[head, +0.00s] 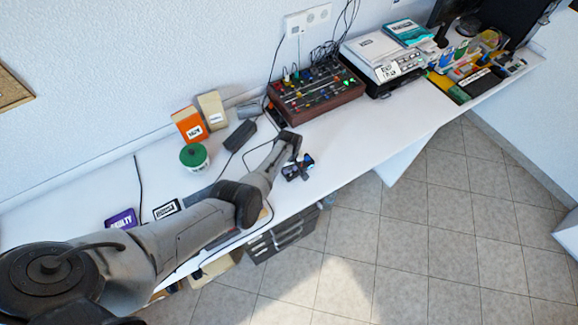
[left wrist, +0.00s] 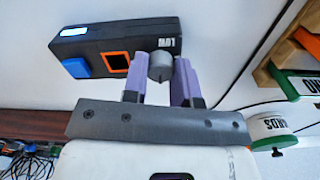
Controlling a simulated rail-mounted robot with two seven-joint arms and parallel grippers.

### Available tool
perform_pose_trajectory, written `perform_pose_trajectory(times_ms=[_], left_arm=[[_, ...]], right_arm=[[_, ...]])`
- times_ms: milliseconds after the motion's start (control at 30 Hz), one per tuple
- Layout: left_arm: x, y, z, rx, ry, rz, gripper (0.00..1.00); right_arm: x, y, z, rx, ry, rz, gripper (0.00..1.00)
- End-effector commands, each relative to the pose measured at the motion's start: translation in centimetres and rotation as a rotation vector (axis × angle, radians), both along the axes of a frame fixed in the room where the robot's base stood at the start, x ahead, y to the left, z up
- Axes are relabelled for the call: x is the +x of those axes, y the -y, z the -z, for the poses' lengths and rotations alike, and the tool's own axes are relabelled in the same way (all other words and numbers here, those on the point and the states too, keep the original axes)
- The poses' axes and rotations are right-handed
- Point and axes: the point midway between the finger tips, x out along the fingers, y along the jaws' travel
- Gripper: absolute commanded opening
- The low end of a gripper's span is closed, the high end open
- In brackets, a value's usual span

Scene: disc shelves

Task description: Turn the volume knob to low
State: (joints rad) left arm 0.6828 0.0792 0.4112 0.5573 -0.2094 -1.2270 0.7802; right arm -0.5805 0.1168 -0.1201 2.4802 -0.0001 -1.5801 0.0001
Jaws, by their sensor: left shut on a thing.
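In the left wrist view, a dark box (left wrist: 92,44) carries a round grey knob (left wrist: 159,68) at its right end, a square blue button (left wrist: 76,67) at its left and an orange-framed square (left wrist: 117,64) between them. A white label reading LOW (left wrist: 168,43) is beside the knob. My left gripper (left wrist: 161,72) is shut on the knob, with one purple finger on each side. The knob's pointer position cannot be made out. In the head view, my left gripper (head: 294,166) is at the desk's front edge and partly hides the box. My right gripper is not in view.
A mixer (head: 314,92) and a printer (head: 383,58) stand farther back on the white desk (head: 385,122). A green-lidded jar (head: 194,157), an orange box (head: 189,125) and a beige box (head: 212,110) are left of my gripper. Cables run across the desk.

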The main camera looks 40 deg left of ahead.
Motion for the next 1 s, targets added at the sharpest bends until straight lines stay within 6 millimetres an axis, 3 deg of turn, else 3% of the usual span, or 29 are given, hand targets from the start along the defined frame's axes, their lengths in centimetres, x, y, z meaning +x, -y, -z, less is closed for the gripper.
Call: perform_pose_trajectory(times_ms=[1000], left_arm=[[-0.04, -0.02, 0.02, 0.001, 0.001, -0.966, 0.03]], right_arm=[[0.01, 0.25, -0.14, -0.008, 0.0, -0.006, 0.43]])
